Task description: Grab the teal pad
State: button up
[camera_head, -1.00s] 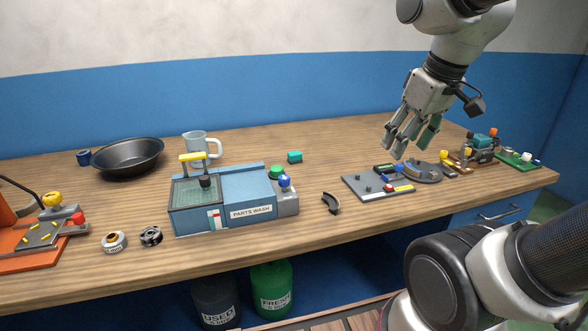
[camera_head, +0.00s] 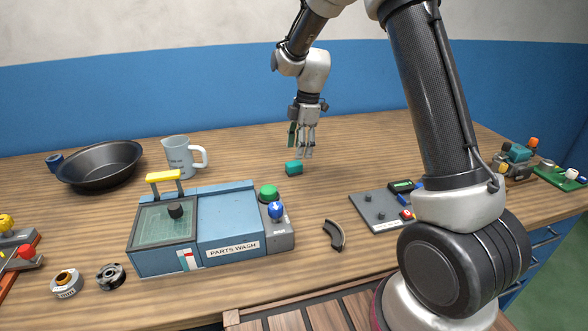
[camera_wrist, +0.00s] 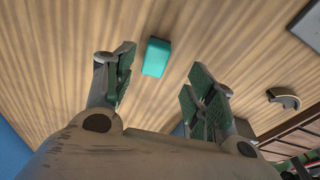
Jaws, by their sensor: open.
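The teal pad (camera_head: 294,168) is a small block lying on the wooden table, behind the parts washer and right of the measuring jug. In the wrist view the teal pad (camera_wrist: 156,57) lies between the lines of the two fingers, beyond their tips. My gripper (camera_head: 303,152) points down above the table, just behind and slightly right of the pad. It is open and empty, and its green-padded fingers show wide apart in the wrist view (camera_wrist: 160,80). Nothing hides the pad.
The blue parts washer (camera_head: 228,222) with green and blue knobs stands in front of the pad. The measuring jug (camera_head: 180,158) and black pan (camera_head: 100,163) are to the left. A curved dark piece (camera_head: 334,235) and grey plate (camera_head: 372,212) lie front right. The table around the pad is clear.

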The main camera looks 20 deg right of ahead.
aim_at(294, 163)
jog(key=f, duration=0.2)
jog(key=a+f, duration=0.1)
jog(key=f, duration=0.4)
jog(key=shift+w+a, duration=0.2)
jog(key=shift+a, duration=0.15)
jog(key=c, duration=1.1)
